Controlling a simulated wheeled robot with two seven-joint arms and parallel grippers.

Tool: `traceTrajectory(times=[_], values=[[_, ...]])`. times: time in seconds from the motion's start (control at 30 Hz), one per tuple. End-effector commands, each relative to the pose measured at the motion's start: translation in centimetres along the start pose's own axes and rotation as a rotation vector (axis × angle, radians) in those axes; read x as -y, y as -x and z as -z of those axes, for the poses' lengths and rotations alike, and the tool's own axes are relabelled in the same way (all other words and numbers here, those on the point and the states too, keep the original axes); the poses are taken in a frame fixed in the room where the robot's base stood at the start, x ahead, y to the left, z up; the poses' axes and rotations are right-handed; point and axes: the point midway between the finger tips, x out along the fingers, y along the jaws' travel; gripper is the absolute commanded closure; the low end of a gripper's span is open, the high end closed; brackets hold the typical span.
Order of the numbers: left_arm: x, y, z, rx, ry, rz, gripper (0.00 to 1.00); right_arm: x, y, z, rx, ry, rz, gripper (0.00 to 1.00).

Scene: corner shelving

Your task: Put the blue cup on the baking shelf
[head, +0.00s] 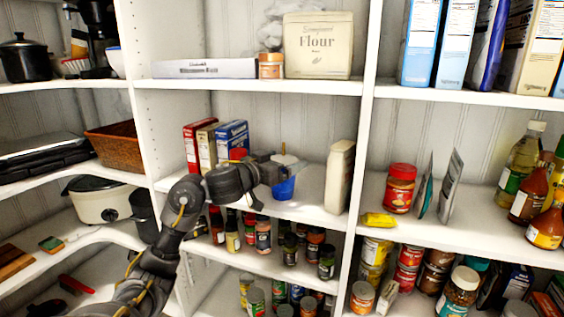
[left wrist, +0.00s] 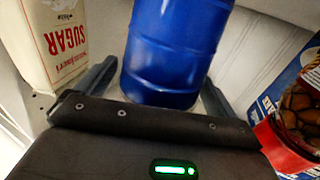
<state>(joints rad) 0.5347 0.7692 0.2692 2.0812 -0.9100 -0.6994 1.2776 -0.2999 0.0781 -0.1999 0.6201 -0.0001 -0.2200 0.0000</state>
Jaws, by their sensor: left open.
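The blue cup (head: 284,187) stands on the middle shelf, between the boxes and a white carton. My left gripper (head: 280,172) is at the cup, its fingers in front of and beside the cup's upper part. In the left wrist view the cup (left wrist: 172,50) fills the space between the two open fingers (left wrist: 155,95). Whether the fingers touch it cannot be told. The baking shelf (head: 330,87) seems to be the one above, bearing the flour bag (head: 318,45). My right gripper is not in view.
Several boxes (head: 207,147) stand left of the cup. The white carton (head: 339,177), marked sugar in the left wrist view (left wrist: 55,40), stands close at its right.

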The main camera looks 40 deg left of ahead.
Motion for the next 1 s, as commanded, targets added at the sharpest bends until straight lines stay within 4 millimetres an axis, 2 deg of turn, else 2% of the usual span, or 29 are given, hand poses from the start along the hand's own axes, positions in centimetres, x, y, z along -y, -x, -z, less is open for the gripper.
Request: traceTrajectory(times=[0.17,0.27,0.5,0.7,1.0], values=[[0.1,0.6,0.3,-0.001,-0.002,0.002,0.06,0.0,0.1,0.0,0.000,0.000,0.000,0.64],[0.1,2.2,0.2,0.000,-0.006,0.002,0.06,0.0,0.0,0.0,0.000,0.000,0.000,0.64],[0.1,7.5,0.1,0.002,-0.007,0.002,0.06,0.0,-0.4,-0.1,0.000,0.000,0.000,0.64],[0.0,10.6,0.1,0.001,-0.002,0.001,0.06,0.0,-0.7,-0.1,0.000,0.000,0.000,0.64],[0.0,12.0,0.3,0.000,0.000,0.000,0.06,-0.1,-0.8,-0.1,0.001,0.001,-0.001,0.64]])
